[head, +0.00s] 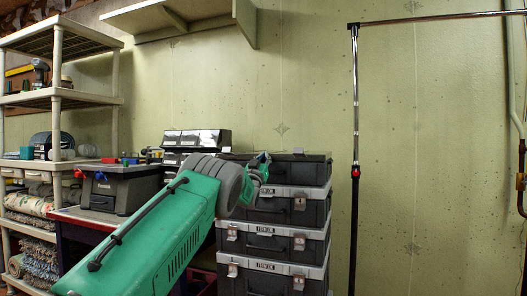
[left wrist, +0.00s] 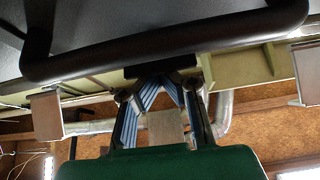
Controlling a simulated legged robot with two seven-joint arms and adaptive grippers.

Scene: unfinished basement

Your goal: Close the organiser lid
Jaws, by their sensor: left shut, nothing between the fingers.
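The organiser (head: 302,172) is the dark top case of a stack of black and grey tool cases. Its dark lid lies low and roughly level on top; whether a gap remains at its front edge I cannot tell. My left gripper (head: 262,166) is at the organiser's front left, partly hidden behind my green arm. In the left wrist view its fingers (left wrist: 160,74) are shut and empty, with the tips close to a black handle bar (left wrist: 165,50) on a dark case surface. Contact is unclear. Pale latches (left wrist: 46,113) hang on both sides there. My right gripper is out of view.
Grey-topped cases (head: 268,245) stand under the organiser. A workbench with a machine (head: 118,186) and small drawers (head: 196,139) is to the left, beside a loaded shelf unit (head: 58,98). A metal pole (head: 355,120) stands right of the stack, against the green wall.

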